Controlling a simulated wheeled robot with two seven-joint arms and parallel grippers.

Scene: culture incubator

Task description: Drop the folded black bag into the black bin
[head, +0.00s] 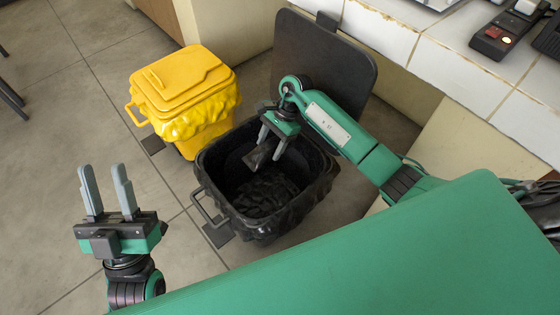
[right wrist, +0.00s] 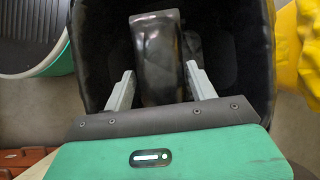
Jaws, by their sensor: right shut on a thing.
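The black bin (head: 222,205) stands open on the floor, its dark lid (head: 325,65) raised behind it. My right gripper (head: 267,146) reaches over the bin's opening from the right, fingers pointing down. It is shut on the folded black bag (head: 256,157), a small dark piece between the fingertips, above the bin's inside. In the right wrist view the bag (right wrist: 158,60) shows as a glossy black strip between the two grey fingers, with the dark bin interior around it. My left gripper (head: 106,190) is open and empty over the floor at the left, fingers pointing up.
A yellow bin (head: 183,85) with its lid closed stands just left of and behind the black bin. A white tiled counter (head: 450,75) with devices (head: 510,32) runs along the upper right. The grey tiled floor at the left is mostly free.

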